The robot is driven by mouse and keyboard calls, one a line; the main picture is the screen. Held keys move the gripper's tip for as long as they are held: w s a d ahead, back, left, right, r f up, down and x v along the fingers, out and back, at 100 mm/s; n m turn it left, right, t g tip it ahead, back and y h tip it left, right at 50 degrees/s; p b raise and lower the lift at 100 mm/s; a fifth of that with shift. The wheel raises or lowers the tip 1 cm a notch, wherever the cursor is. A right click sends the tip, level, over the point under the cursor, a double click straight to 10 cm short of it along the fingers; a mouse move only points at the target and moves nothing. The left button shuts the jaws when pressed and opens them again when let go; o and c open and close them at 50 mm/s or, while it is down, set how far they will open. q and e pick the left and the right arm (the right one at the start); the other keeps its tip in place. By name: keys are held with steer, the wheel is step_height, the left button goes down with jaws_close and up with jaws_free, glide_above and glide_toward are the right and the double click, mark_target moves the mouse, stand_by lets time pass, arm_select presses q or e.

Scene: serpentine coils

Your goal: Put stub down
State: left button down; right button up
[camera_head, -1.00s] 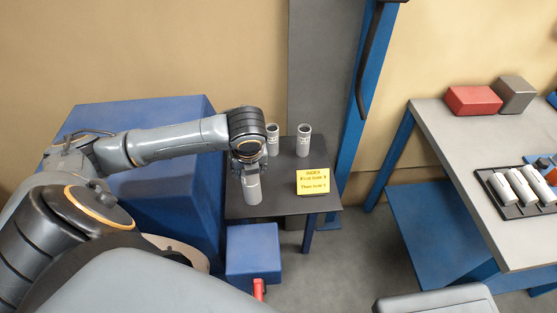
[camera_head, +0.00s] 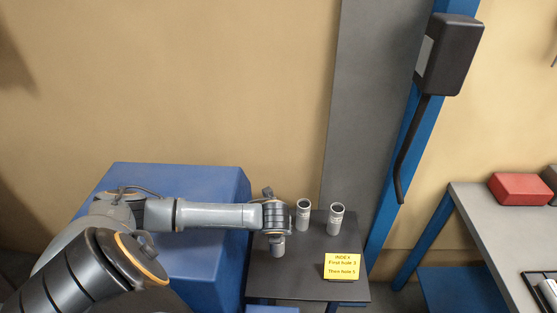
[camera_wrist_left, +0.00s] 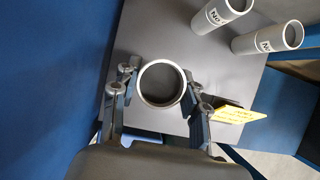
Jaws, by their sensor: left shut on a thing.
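A grey tubular stub (camera_head: 277,246) is in my left gripper (camera_head: 276,236), over the small dark table (camera_head: 300,275). In the left wrist view the stub's round open end (camera_wrist_left: 161,83) lies between the two fingers of my left gripper (camera_wrist_left: 160,98), which are shut on it. The stub looks upright. I cannot tell whether its lower end touches the table top. Two other grey stubs (camera_head: 303,215) (camera_head: 336,219) stand upright on the table, to the right of the gripper. My right gripper is in neither view.
A yellow index card (camera_head: 342,267) stands at the table's right front. A blue block (camera_head: 215,190) is at the table's left. A grey post and a blue post (camera_head: 395,190) rise behind. A grey workbench (camera_head: 500,235) with a red box (camera_head: 520,187) is at the right.

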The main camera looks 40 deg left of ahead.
mark_target(276, 251)
arm_select(q)
steer(key=shift+w+a+f, duration=0.35)
steer(key=shift+w+f, duration=0.2)
steer(key=shift+f, duration=0.1)
steer(key=shift+w+f, duration=0.1)
steer(key=shift+f, duration=0.05)
steer(key=shift+w+a+f, duration=0.1)
steer(key=shift+a+f, duration=0.05)
steer(key=shift+f, duration=0.1)
step_height(276, 251, down, 2)
steer(key=shift+f+p, duration=0.1)
steer(key=shift+p, duration=0.75)
steer(key=shift+f, duration=0.45)
steer(key=c, duration=0.7)
jaws_free()
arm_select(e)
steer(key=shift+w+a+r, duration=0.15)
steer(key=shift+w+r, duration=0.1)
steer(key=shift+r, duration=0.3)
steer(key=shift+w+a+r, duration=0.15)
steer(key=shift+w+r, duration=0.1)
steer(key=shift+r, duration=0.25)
arm_select(q)
steer(key=shift+r, duration=0.1)
